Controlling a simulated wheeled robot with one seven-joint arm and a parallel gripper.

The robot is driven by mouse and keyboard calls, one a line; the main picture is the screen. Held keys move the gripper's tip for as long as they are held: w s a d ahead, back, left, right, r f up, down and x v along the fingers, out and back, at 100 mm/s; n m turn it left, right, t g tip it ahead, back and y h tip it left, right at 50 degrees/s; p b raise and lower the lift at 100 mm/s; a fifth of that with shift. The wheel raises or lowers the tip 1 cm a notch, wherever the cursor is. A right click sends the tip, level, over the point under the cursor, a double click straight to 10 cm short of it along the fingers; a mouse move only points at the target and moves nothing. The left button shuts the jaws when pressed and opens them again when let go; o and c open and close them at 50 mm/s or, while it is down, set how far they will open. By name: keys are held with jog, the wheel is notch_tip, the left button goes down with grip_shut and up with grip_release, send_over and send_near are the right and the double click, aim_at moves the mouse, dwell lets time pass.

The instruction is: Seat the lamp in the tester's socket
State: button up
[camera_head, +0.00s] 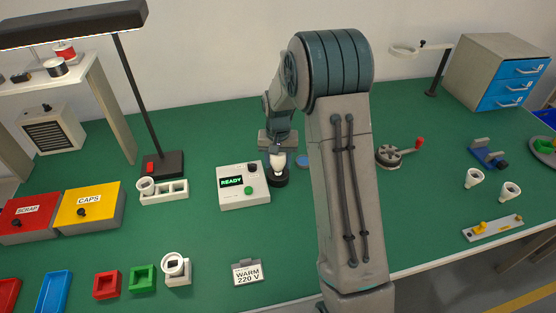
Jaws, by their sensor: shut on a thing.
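My gripper (277,151) points down over the socket, shut on a white lamp (278,164). The lamp looks upright, with its lower end at the socket's mouth. I cannot tell whether its base is inside the socket or just above it. My arm hides part of the bench to the right.
A black desk lamp base (160,165) and a white holder block (166,191) stand left of the tester. A WARM 220 V card (247,273) stands in front. A crank device (393,155) and white cups (473,179) are right of my arm. Green bench surface near the tester's front is clear.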

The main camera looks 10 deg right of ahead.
jog(key=shift+f+b, duration=0.5)
jog(key=shift+f, duration=0.2)
dwell(0.5)
jog(key=o, duration=1)
notch_tip(320, 180, up, 14)
jog(key=shift+f+b, duration=0.1)
jog(key=shift+b, duration=0.35)
